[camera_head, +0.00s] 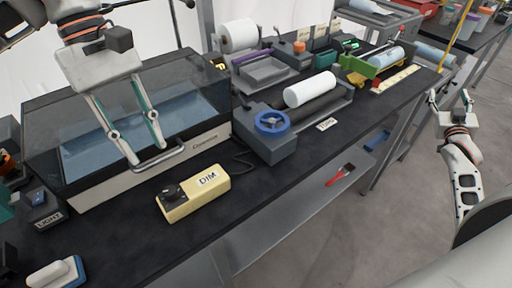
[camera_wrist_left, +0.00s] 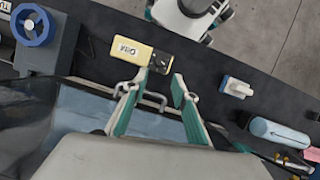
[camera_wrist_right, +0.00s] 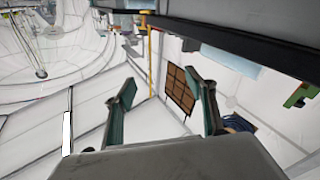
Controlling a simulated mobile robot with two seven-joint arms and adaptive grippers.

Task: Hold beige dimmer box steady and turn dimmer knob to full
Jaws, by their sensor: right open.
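The beige dimmer box (camera_head: 196,196) lies on the black bench top near its front edge, with a "DIM" label on top. Its black dimmer knob (camera_head: 172,193) is at the box's left end. The box also shows in the left wrist view (camera_wrist_left: 129,51), ahead of the fingers. My left gripper (camera_head: 146,156) is open and empty above the glass-fronted case, behind and left of the box, with a clear gap to it. My right gripper (camera_head: 452,98) is open and empty off the bench's right side, far from the box; its fingers show spread in the right wrist view (camera_wrist_right: 165,100).
A glass case (camera_head: 205,140) with a handle stands right behind the box. A grey device with a blue handwheel (camera_head: 272,122) is to its right. A "LIGHT" switch (camera_head: 44,212) and a white-and-blue block (camera_head: 56,274) are at left.

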